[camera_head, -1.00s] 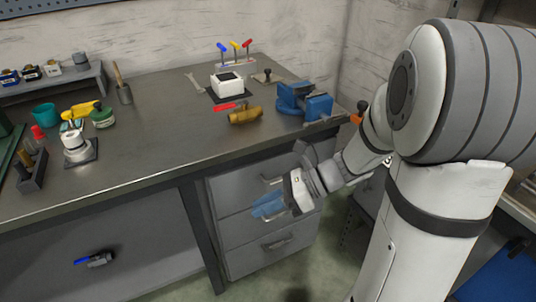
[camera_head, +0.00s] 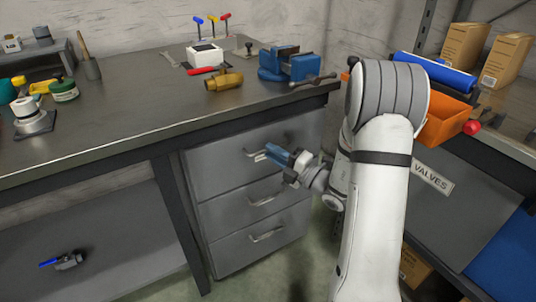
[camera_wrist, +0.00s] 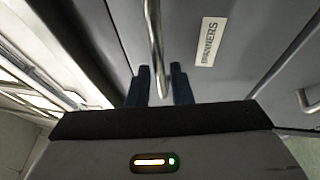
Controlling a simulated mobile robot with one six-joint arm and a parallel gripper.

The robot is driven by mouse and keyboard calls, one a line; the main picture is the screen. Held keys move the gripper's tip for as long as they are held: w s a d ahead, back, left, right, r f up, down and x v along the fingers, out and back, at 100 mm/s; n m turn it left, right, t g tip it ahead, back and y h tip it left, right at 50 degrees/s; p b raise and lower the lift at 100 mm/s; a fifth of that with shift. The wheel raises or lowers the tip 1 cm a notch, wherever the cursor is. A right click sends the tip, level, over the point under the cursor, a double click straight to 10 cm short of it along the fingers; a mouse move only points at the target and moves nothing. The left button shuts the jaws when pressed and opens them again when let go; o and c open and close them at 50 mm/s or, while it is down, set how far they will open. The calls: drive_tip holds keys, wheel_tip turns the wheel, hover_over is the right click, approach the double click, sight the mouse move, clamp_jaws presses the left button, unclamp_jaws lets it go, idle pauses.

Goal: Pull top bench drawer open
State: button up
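The top bench drawer (camera_head: 215,175) is the highest of three grey drawers under the bench and looks shut, its front in line with the others. Its bar handle (camera_head: 252,153) also shows in the wrist view (camera_wrist: 153,40). A label (camera_wrist: 208,42) reading "SPANNERS" is on the drawer front in the wrist view. My gripper (camera_head: 272,154) has blue fingers and is in front of the top drawer at the handle. In the wrist view my gripper (camera_wrist: 160,85) is open, with the handle's end showing between the fingers and a gap on each side.
The middle drawer (camera_head: 225,210) and bottom drawer (camera_head: 230,250) have similar handles (camera_head: 265,198). The bench top (camera_head: 130,120) above holds a blue vise (camera_head: 290,65) at its right end. An orange bin (camera_head: 440,122) stands at right. Floor (camera_head: 300,265) before the drawers is free.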

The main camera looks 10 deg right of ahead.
drive_tip(key=shift+x, duration=1.05)
clamp_jaws()
